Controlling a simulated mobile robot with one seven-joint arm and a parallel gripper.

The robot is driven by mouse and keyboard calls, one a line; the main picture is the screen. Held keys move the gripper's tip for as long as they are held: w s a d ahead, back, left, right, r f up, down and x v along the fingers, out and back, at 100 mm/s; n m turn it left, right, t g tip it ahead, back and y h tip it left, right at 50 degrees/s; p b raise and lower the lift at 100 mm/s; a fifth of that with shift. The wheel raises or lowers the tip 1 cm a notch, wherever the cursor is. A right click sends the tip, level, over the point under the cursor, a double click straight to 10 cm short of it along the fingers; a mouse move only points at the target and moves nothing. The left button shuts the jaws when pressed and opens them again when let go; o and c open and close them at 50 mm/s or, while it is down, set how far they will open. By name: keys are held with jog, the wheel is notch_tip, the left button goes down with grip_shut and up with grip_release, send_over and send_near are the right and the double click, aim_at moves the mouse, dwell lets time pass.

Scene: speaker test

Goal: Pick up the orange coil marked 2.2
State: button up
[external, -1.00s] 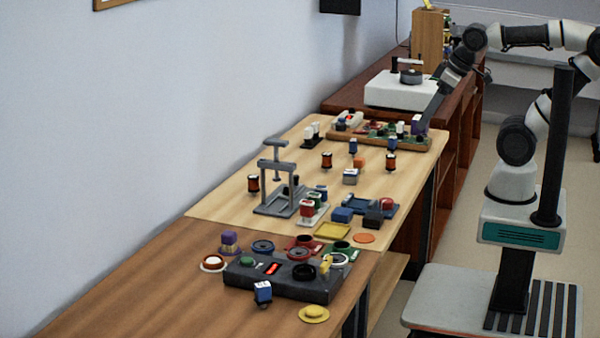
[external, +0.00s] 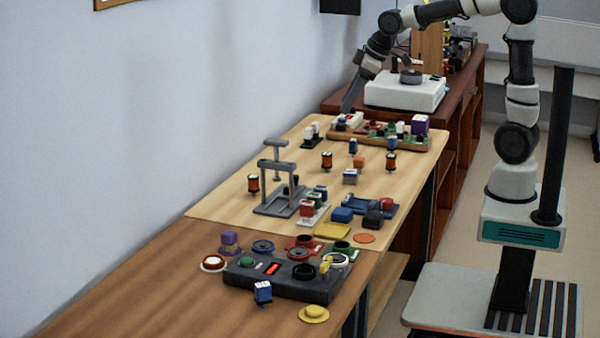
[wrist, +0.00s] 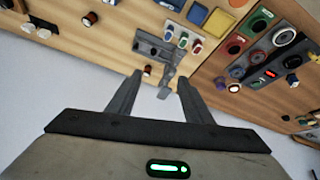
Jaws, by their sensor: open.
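Three dark-ended orange coils stand on the light wooden table: a left coil (external: 253,183) beside a grey press stand, a middle coil (external: 327,160), and a right coil (external: 391,161) near the right edge. Their markings are too small to read, so I cannot tell which is 2.2. My gripper (external: 347,108) is at the far left near the wall, by the white device, away from the coils. In the wrist view my gripper (wrist: 161,84) is open and empty. A coil (wrist: 147,70) shows beyond and between its fingers; another coil (wrist: 89,19) lies up and left.
The grey press stand (external: 280,207) rises above the table. A parts board (external: 375,138) lies at the back, with a purple block (external: 420,124). A white device (external: 405,92) stands behind. A dark control box (external: 285,280) and loose parts occupy the front. The left table strip is clear.

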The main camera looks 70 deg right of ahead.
jog(key=w+f+n+y, duration=0.1)
jog(key=w+f, duration=0.4)
jog(key=w, duration=0.5)
jog(key=y, duration=0.1)
send_near(255, 176)
jog(key=shift+n+t, duration=0.3)
jog(key=x, duration=0.5)
jog(key=shift+d+f+b, duration=0.1)
jog(key=shift+f+b, duration=0.1)
jog(key=shift+b, duration=0.15)
jog(key=x, duration=0.5)
jog(key=shift+f+b, duration=0.3)
jog(key=c, duration=1.1)
